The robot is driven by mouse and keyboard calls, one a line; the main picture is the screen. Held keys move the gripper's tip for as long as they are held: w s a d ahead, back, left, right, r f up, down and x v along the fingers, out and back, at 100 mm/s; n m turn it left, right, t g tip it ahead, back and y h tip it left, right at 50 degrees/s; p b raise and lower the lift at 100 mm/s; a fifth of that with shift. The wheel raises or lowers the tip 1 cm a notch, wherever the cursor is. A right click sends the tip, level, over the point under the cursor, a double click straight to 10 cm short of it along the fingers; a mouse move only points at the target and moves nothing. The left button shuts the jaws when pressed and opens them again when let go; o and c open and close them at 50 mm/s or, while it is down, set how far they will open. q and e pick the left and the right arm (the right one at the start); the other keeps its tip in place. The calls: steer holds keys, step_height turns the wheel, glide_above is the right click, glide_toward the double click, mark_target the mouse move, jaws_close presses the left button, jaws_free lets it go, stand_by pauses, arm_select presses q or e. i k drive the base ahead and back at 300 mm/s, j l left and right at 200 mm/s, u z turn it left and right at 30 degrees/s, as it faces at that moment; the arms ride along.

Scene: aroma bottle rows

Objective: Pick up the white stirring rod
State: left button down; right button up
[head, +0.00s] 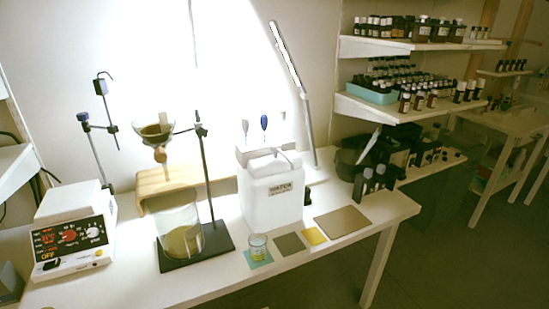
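I cannot pick out a white stirring rod with certainty. A thin upright white item (245,129) and a blue-topped one (264,123) stand behind the white water container (270,200); both are too small to identify. A small glass beaker (257,248) with yellowish contents stands on a teal mat (268,261) at the table's front. A large glass beaker (181,225) with yellow-brown contents stands on the dark stand base (213,250), below a funnel (153,131). Neither of my grippers shows in the head view.
A white control box (72,218) sits at the left of the white table (335,250). A slanted bright lamp (286,55) rises behind. Shelves (385,105) of dark bottles are at the right.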

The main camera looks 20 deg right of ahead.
mark_target(283, 112)
steer(key=l+u, duration=0.2)
steer(key=u, duration=0.2)
steer(key=l+u, duration=0.2)
steer(key=u, duration=0.25)
steer(key=k+l+u, duration=0.2)
steer(key=l, duration=0.2)
steer(key=l+u, duration=0.2)
steer(key=l, duration=0.25)
steer(key=k+l, duration=0.15)
steer(key=l, duration=0.25)
steer(key=k+l+u, duration=0.15)
steer(key=l, duration=0.25)
